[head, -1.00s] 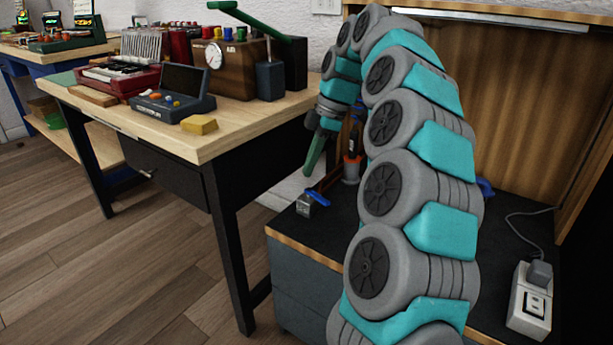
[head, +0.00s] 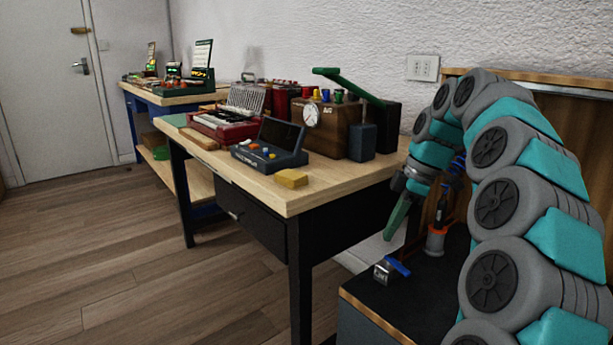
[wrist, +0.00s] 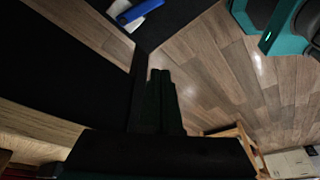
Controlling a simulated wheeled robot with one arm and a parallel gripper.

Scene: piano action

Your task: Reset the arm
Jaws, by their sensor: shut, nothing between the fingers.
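My arm, with grey joints and teal links, rises at the right of the head view and bends over at the top. My gripper (head: 398,217) hangs from it, pointing down, with dark green fingers. In the wrist view my gripper (wrist: 160,75) shows its fingers lying together with nothing between them. It is in front of the right end of the wooden workbench (head: 340,183), above the dark cabinet top (head: 405,300).
A small metal piece with a blue handle (head: 390,270) and an orange-based holder (head: 436,240) with tools are close to my gripper. The workbench bears a yellow block (head: 292,178), a blue console (head: 268,150) and a red case (head: 222,127). The wooden floor (head: 130,250) at left is clear.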

